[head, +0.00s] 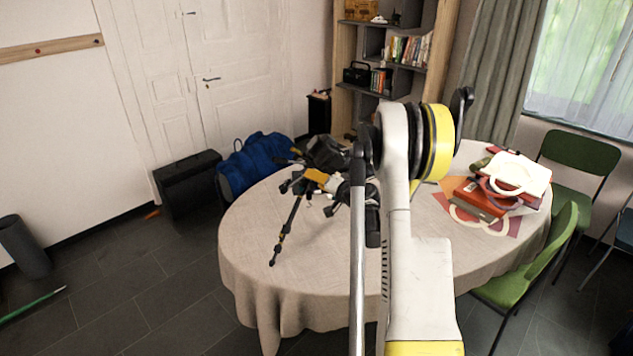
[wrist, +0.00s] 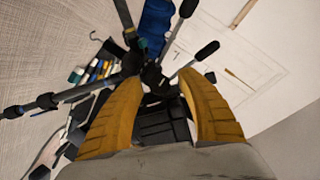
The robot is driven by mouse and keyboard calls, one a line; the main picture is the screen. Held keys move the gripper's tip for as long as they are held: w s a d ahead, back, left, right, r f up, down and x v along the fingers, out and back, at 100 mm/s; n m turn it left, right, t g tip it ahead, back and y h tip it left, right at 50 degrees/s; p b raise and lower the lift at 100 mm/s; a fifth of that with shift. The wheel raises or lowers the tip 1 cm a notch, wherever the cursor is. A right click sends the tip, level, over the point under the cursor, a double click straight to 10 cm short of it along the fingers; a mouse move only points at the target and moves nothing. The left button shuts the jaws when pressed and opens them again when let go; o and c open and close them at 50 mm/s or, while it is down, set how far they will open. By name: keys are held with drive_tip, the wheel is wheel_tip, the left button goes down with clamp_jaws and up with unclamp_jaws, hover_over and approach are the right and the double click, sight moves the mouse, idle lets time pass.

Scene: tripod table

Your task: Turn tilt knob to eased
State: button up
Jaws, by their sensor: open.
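A black tripod stands or leans on the round table (head: 250,235); one leg (head: 287,235) reaches down to the front left. In the wrist view the tripod head (wrist: 150,74) lies between and just beyond my fingertips. Two rods with black grips, one grip at the right (wrist: 207,50) and one at the top (wrist: 187,9), stick out from it. I cannot tell which part is the tilt knob or where it is set. My gripper (wrist: 161,80) is open, its yellow fingers on either side of the head; contact is unclear. In the head view its yellow part (head: 318,177) is beside the tripod.
Red boxes (head: 478,199) and papers lie on the table's right side. Green chairs (head: 540,255) stand to the right. A blue bag (head: 262,155) and a black case (head: 188,180) are behind on the floor. The table's front left is clear.

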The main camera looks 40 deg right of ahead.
clamp_jaws()
drive_tip(key=shift+f+m+t+y+b, duration=0.25)
drive_tip(key=shift+m+t+b, duration=0.25)
drive_tip(key=shift+m+b, duration=0.65)
drive_tip(key=shift+r+m+t+y+b, duration=0.15)
drive_tip(key=shift+m+t+y+b, duration=0.3)
drive_tip(key=shift+m+b, duration=0.7)
drive_tip(key=shift+r, duration=0.1)
unclamp_jaws()
